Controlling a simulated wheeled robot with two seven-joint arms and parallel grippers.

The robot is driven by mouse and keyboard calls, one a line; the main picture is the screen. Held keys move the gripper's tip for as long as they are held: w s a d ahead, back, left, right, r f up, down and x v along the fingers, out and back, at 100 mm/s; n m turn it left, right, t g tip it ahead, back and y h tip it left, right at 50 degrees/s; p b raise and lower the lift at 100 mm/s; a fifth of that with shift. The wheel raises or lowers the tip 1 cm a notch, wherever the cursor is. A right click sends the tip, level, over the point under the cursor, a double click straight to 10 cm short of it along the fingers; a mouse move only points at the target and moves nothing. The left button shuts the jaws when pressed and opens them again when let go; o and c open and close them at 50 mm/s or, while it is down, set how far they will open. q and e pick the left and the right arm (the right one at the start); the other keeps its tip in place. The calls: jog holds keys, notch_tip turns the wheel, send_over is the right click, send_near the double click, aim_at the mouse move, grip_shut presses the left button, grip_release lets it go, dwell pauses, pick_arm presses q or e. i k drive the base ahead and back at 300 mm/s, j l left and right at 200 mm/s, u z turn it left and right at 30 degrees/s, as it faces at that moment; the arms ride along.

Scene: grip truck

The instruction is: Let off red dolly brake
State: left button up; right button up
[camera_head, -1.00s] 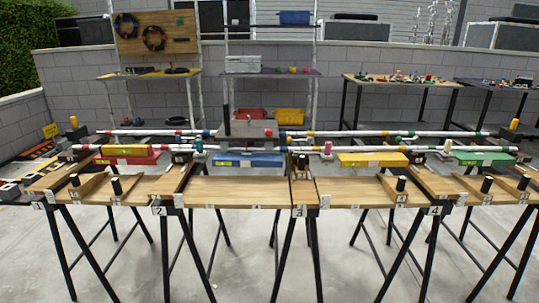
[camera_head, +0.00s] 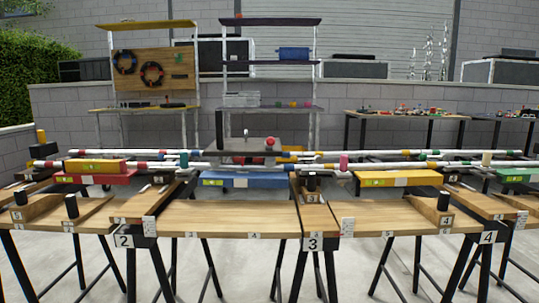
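No dolly brake can be made out clearly. A red block (camera_head: 95,178) lies at the left under a yellow block (camera_head: 97,166), behind the near benches; small dark shapes below it are too small to tell. A grey flat-topped unit (camera_head: 240,145) with a red knob (camera_head: 270,143) and a dark upright post (camera_head: 219,128) stands at the centre, behind the long rails. I cannot tell whether either is the red dolly. Neither of my grippers is in view.
Wooden benches on black trestles (camera_head: 220,220), marked 2, 3 and 4, cross the front. Long white rails (camera_head: 400,154) with coloured bands run behind them. A blue block (camera_head: 245,180) and a yellow block (camera_head: 398,178) lie along the rails. Shelves and tables stand farther back.

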aim_at(271, 141)
jog(key=i+u, duration=0.25)
jog(key=i, duration=0.35)
jog(key=i+l+u, duration=0.3)
jog(key=i, duration=0.25)
jog(key=j, duration=0.1)
